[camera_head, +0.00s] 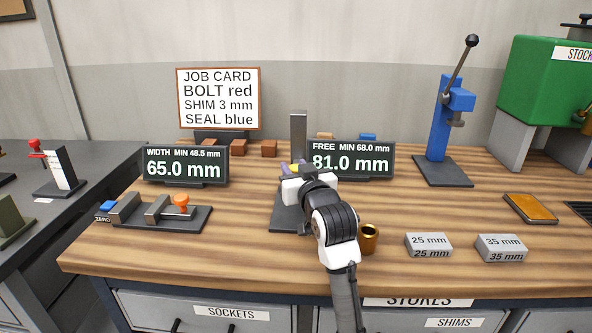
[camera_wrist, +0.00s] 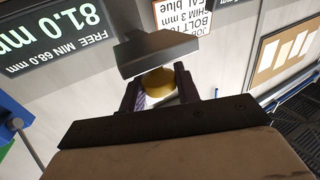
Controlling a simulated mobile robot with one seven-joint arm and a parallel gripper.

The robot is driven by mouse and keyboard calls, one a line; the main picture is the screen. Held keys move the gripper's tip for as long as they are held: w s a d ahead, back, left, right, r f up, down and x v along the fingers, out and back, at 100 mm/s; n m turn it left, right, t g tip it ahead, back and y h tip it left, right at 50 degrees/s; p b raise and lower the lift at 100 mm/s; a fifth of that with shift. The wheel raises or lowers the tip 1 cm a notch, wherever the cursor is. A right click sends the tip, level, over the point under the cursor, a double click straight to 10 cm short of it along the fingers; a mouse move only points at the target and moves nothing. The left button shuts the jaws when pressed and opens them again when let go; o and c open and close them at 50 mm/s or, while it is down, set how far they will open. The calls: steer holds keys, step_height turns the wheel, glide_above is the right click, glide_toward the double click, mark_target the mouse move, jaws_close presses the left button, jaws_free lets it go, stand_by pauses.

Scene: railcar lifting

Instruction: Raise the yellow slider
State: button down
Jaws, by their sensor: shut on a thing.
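The yellow slider (camera_wrist: 158,82) is a rounded yellow piece below a grey block (camera_wrist: 158,52) in the wrist view. My gripper (camera_wrist: 157,92) is shut on it, with one dark finger on each side. In the head view, my gripper (camera_head: 294,178) is in front of a grey upright post (camera_head: 298,132) on a dark base (camera_head: 283,215), and it hides most of the slider. The display beside the post (camera_head: 352,161) reads FREE MIN 68.0 mm and 81.0 mm.
A brass cup (camera_head: 368,239) stands close to the right of my arm. Blocks marked 25 mm (camera_head: 429,245) and 35 mm (camera_head: 501,248) lie farther right. A width gauge (camera_head: 160,213) is at left, and a blue press (camera_head: 446,130) stands at back right.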

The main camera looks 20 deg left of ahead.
mark_target(296, 167)
step_height(296, 167, up, 5)
steer(key=shift+f+p, duration=0.1)
steer(key=shift+p, duration=1.15)
steer(key=shift+f, duration=0.1)
steer(key=c, duration=1)
jaws_free()
steer(key=shift+c, duration=0.2)
steer(key=shift+f, duration=0.1)
steer(key=shift+s+d+b, duration=0.35)
steer(key=shift+s+d, duration=0.05)
steer(key=b+v, duration=0.2)
steer(key=v, duration=1)
steer(key=shift+s+b, duration=0.3)
steer(key=shift+s, duration=0.05)
